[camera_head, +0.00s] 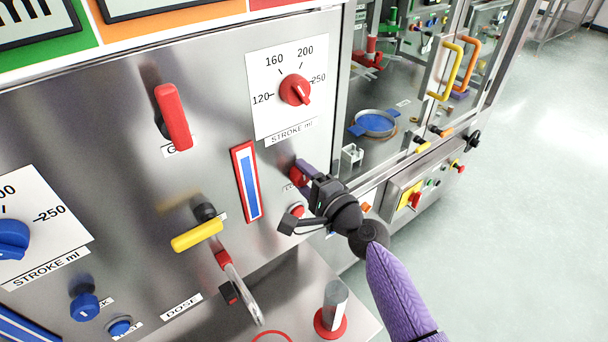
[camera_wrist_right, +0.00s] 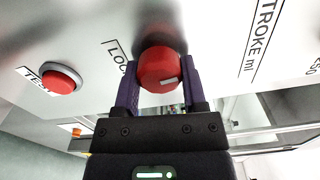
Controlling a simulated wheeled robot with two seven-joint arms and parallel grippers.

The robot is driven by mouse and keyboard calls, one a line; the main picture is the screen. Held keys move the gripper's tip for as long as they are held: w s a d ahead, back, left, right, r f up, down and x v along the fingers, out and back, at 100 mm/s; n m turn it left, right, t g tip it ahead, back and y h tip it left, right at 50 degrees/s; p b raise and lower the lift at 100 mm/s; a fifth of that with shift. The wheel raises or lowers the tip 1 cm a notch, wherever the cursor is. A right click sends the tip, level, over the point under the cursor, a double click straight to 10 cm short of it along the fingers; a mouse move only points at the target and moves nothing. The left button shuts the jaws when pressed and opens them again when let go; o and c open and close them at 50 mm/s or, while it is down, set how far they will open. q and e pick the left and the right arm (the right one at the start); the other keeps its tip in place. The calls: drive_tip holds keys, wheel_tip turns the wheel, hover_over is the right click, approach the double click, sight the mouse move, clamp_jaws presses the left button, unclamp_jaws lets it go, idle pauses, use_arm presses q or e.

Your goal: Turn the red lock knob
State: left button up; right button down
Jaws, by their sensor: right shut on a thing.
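The red lock knob (camera_wrist_right: 160,70) sits on the steel panel beside a partly covered LOCK label (camera_wrist_right: 117,58). It is round with a small pale mark on its face. My right gripper (camera_wrist_right: 160,92) has its two purple fingers on either side of the knob, shut on it. In the head view the lock knob (camera_head: 297,176) is partly hidden behind my right gripper (camera_head: 303,172), right of the red-framed blue gauge strip. My left gripper does not show in either view.
A red TEST button (camera_wrist_right: 60,79) is beside the lock knob. A red stroke dial (camera_head: 295,90) is above. A red lever (camera_head: 173,117), a yellow handle (camera_head: 197,236) and a blue lock knob (camera_head: 84,306) are to the left. Open floor lies right.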

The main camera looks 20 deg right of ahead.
drive_tip(key=shift+f+m, duration=0.1)
drive_tip(key=shift+m, duration=0.8)
drive_tip(key=shift+c, duration=0.7)
unclamp_jaws()
drive_tip(key=v, duration=1)
drive_tip(key=shift+b, duration=0.35)
